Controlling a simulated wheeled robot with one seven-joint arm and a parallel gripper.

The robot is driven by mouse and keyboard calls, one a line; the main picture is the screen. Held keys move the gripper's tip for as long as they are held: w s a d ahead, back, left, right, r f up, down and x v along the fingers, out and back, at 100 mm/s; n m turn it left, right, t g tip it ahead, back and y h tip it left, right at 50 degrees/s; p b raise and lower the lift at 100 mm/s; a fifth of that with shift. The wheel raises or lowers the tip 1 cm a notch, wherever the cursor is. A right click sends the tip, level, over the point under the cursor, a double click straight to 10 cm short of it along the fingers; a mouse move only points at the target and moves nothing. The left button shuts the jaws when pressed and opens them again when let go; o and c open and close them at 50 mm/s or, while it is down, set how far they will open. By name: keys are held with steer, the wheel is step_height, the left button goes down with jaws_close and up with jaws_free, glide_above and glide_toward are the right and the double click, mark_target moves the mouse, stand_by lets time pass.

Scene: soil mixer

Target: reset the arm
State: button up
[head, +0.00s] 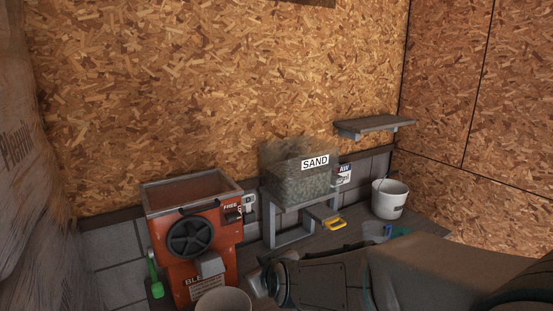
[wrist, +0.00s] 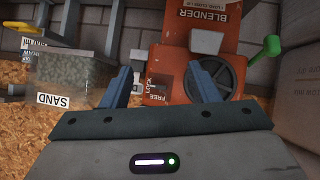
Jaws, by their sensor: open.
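My gripper (wrist: 160,80) is open, its two blue-grey fingers spread apart with nothing seen between them. The wrist view looks upside down. Beyond the fingers there is the orange blender (wrist: 215,28) with its dark handwheel and green lever. In the head view my dark arm comes in from the lower right, in front of the bench, and its fingers cannot be made out there. The orange blender (head: 192,260) stands left of my arm, with an open hopper on top. The clear SAND bin (head: 300,180) sits on a grey stand behind my arm.
A white bucket (head: 389,198) stands right of the stand, and another pale container (head: 223,301) is in front of the blender. A yellow handle (head: 335,223) is under the bin. A small shelf (head: 374,125) is on the chipboard wall. Wrapped sacks (head: 35,160) fill the left edge.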

mark_target(193, 232)
steer(key=w+a+r+n+t+y, duration=0.1)
steer(key=w+a+n+t, duration=0.15)
steer(key=a, duration=0.45)
steer(key=w+a+r+n+t, duration=0.1)
steer(key=a+r+n+t, duration=0.2)
steer(key=a, duration=0.4)
steer(key=shift+t, duration=0.65)
steer(key=w+a, duration=0.1)
steer(key=w, duration=0.1)
steer(key=w+a+f, duration=0.1)
steer(key=w+a, duration=0.2)
steer(key=w, duration=0.1)
steer(key=shift+w+a+f+p, duration=0.25)
steer(key=shift+p, duration=0.05)
steer(key=shift+w, duration=0.15)
steer(key=shift+a+r, duration=0.1)
steer(key=shift+r, duration=0.2)
